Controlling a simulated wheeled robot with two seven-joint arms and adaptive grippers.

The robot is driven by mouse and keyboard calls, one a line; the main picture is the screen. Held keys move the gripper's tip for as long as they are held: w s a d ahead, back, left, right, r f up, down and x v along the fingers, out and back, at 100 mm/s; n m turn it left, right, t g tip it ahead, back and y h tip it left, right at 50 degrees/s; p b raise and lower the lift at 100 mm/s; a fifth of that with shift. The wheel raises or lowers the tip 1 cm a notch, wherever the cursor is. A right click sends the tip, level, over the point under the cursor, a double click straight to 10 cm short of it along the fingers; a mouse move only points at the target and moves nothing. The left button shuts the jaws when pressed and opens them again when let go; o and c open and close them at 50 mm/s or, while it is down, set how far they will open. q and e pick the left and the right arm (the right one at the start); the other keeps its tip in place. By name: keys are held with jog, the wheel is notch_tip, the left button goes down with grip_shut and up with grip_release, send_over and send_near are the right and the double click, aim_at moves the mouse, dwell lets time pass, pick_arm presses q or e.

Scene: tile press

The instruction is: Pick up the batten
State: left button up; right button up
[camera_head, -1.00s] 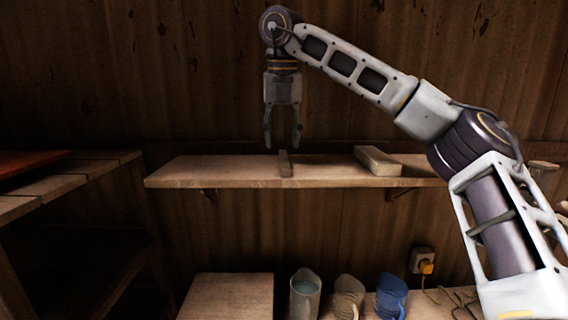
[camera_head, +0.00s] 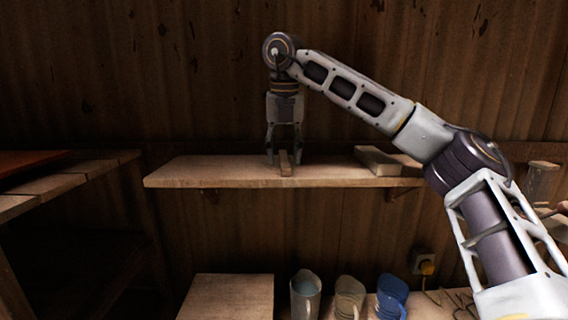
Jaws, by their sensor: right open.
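The batten looks to be the narrow wooden strip (camera_head: 285,165) that lies on the wall shelf (camera_head: 220,174), pointing toward me. My right gripper (camera_head: 284,158) points straight down over it, with its fingers open and one on each side of the strip. Whether the fingers touch the strip or the shelf I cannot tell. My left gripper does not show.
A thicker wooden block (camera_head: 377,160) lies on the shelf to the right. Below are a wooden box or board (camera_head: 228,297), a grey jug (camera_head: 305,295), a beige jug (camera_head: 349,298) and a blue jug (camera_head: 391,294). A wooden bench (camera_head: 62,184) stands at the left.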

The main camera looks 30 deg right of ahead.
jog(key=shift+f, duration=0.35)
jog(key=shift+c, duration=0.4)
grip_shut()
